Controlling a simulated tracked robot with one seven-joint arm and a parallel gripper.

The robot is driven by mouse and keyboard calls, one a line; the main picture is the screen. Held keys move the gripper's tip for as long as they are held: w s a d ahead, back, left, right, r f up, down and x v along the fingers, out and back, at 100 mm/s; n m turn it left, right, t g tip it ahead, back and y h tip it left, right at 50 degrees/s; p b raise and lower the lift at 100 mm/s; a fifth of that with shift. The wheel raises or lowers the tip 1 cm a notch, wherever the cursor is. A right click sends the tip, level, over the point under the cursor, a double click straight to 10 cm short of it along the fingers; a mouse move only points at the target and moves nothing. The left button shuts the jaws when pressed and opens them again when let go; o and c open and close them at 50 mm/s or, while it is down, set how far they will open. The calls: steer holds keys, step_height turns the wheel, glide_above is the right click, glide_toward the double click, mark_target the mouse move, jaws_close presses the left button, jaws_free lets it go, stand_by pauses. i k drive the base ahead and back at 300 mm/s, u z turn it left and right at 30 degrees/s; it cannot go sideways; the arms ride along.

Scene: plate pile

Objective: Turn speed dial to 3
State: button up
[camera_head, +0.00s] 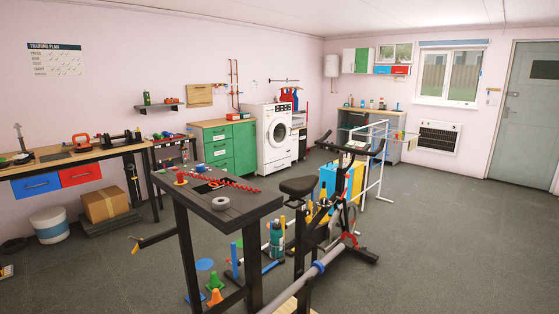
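I cannot make out a speed dial or any numbers for certain. A tall dark bench (240,205) stands near me, left of the middle. On its top are a red knob-like piece (180,178), a small blue piece (200,168), a red twisted strip (232,183) and a grey ring (221,203). A white front-loading washing machine (266,111) stands by the back wall; its controls are too small to read. My gripper is not in view.
An exercise bike (299,186) stands right of the bench. Orange and green cones (214,297) and a teal bottle (276,240) are on the floor near it. A long workbench (70,158) lines the left wall. Open floor (450,250) lies at the right, before a grey door (527,115).

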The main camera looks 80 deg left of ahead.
mark_target(200, 168)
steer(key=z, duration=0.1)
steer(key=i, duration=0.95)
steer(key=u, duration=1.5)
steer(key=i, duration=3.2)
steer(key=u, duration=1.45)
